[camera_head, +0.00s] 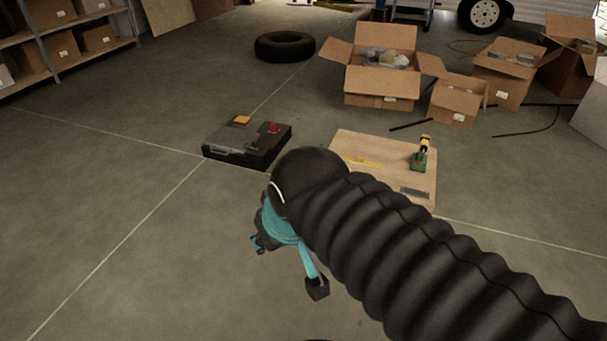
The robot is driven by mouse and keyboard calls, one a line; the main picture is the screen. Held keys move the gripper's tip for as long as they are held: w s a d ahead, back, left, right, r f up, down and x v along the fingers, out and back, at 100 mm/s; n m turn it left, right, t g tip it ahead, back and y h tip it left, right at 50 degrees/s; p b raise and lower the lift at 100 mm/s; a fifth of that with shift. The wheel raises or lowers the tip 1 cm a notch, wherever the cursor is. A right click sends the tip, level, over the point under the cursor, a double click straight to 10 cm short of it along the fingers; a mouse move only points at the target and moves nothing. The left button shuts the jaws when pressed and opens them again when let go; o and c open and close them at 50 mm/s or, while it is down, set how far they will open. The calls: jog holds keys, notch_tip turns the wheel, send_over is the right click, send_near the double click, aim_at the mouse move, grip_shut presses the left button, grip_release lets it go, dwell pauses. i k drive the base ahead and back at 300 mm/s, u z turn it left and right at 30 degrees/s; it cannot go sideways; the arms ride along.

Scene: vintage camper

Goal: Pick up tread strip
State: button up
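A small dark grey strip (415,193), which looks like the tread strip, lies flat near the front right corner of a low wooden board (395,148) on the floor. My gripper (287,266) has teal and black fingers. It hangs over bare floor, to the left of and nearer than the board. Its fingertips stand apart and nothing shows between them. My thick black ribbed arm crosses the lower right and hides part of the board's front left.
A green and yellow drill (419,158) and a thin yellow item (362,162) lie on the board. A black case (247,145) is left of it. Open cardboard boxes (381,88) stand behind, with a tire (285,47) farther left. The left floor is clear.

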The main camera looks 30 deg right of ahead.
aim_at(360, 161)
jog(key=u, duration=0.35)
jog(key=i, duration=0.5)
jog(key=z, duration=0.5)
jog(key=i, duration=1.45)
jog(key=z, duration=1.7)
jog(key=i, duration=0.9)
jog(key=z, duration=1)
